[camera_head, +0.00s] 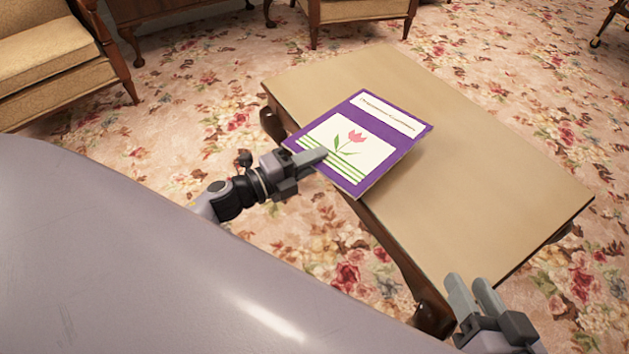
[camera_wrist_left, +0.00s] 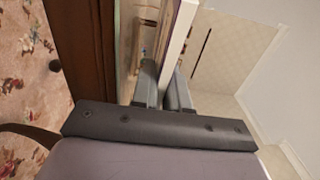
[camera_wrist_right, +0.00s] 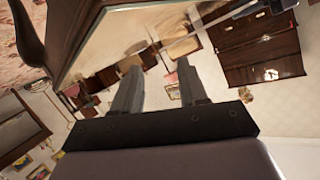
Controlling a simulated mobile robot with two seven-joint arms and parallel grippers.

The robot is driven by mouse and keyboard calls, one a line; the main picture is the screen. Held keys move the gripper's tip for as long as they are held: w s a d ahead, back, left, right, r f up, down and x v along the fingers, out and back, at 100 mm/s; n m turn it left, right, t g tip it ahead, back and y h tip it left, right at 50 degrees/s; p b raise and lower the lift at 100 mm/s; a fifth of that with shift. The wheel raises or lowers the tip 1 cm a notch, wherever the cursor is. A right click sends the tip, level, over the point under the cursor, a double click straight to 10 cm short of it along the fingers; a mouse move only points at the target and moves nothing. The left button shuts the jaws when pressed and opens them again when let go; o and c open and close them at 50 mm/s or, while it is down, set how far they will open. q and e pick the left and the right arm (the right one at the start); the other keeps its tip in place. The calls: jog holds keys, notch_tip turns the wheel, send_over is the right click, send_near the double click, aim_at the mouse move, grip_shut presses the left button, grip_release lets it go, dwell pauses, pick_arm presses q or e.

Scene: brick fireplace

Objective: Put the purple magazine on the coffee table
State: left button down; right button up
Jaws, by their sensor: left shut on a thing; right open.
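The purple magazine (camera_head: 360,141) has a white panel with a pink tulip and green stripes. My left gripper (camera_head: 318,157) is shut on its left edge in the head view. The magazine extends over the near-left part of the coffee table (camera_head: 480,185), with its near corner past the table edge. I cannot tell whether it touches the top. In the left wrist view the magazine (camera_wrist_left: 179,45) shows as a thin pale edge between the fingers (camera_wrist_left: 165,92). My right gripper (camera_head: 474,296) is open and empty by the table's near right end; its fingers (camera_wrist_right: 158,88) stand apart in the right wrist view.
Tan upholstered chairs stand at the upper left (camera_head: 50,50) and top (camera_head: 358,10) of the head view. A dark wooden piece of furniture (camera_head: 165,10) is between them. Floral carpet (camera_head: 200,110) surrounds the table. Most of the tabletop is bare.

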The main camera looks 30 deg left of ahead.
jog(key=shift+s+d+f+t+b, duration=0.1)
jog(key=shift+d+f+t+b, duration=0.35)
jog(key=shift+b, duration=0.7)
jog(key=shift+d+r+n+h, duration=0.25)
jog(key=shift+n+h, duration=0.05)
jog(key=shift+r, duration=0.15)
pick_arm(q)
notch_tip(320, 180, down, 5)
jog(key=shift+r, duration=0.15)
pick_arm(e)
jog(key=shift+d, duration=0.1)
pick_arm(q)
jog(key=c, duration=1.1)
grip_release()
pick_arm(e)
jog(key=shift+s, duration=0.1)
